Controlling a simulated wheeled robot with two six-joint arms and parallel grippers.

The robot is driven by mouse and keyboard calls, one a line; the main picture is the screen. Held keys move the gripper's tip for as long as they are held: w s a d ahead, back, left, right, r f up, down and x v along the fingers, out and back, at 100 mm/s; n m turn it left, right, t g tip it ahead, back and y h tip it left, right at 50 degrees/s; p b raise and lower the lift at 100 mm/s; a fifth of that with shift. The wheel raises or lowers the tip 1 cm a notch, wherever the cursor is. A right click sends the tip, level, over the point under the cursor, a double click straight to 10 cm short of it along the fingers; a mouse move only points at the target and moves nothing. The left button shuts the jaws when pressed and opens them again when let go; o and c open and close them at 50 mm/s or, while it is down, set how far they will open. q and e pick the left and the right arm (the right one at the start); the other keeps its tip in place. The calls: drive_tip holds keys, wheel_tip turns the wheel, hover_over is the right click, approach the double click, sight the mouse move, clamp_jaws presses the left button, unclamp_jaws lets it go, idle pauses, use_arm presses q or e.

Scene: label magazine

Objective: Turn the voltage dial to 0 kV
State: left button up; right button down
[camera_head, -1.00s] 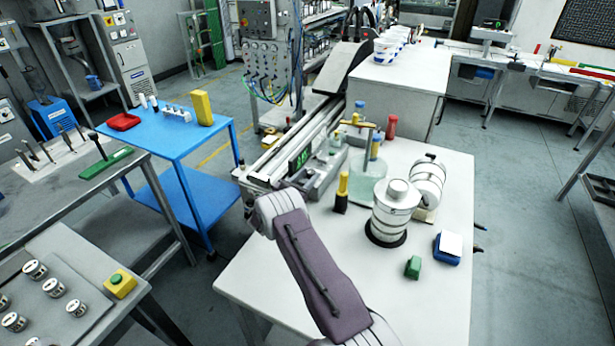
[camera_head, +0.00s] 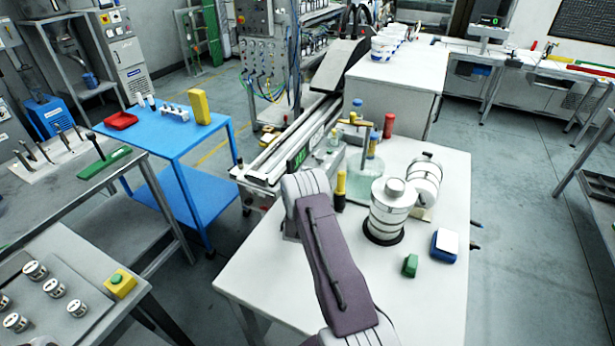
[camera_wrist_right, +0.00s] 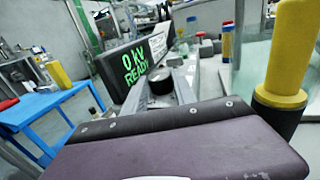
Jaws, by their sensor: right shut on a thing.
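The voltage display (camera_wrist_right: 133,66) is a dark panel with green text reading "0 kV READY" in the right wrist view. It shows small and partly covered in the head view (camera_head: 298,158). Just below and right of it, the dark round voltage dial (camera_wrist_right: 160,88) sits at the tip of my right gripper (camera_wrist_right: 166,90). The gripper is shut on the dial, with a grey finger along its right side. My purple right wrist housing fills the lower part of the wrist view. In the head view my right arm hides the dial and fingertips. My left gripper is not in view.
A yellow-topped black handle (camera_wrist_right: 283,70) stands close on the right in the wrist view. White stacked cylinders (camera_head: 388,208), a green block (camera_head: 410,265) and a blue block (camera_head: 445,245) are on the white table (camera_head: 270,285). A blue cart (camera_head: 165,140) stands left.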

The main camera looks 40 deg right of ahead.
drive_tip(key=shift+r, duration=0.1)
drive_tip(key=c, duration=1.3)
unclamp_jaws()
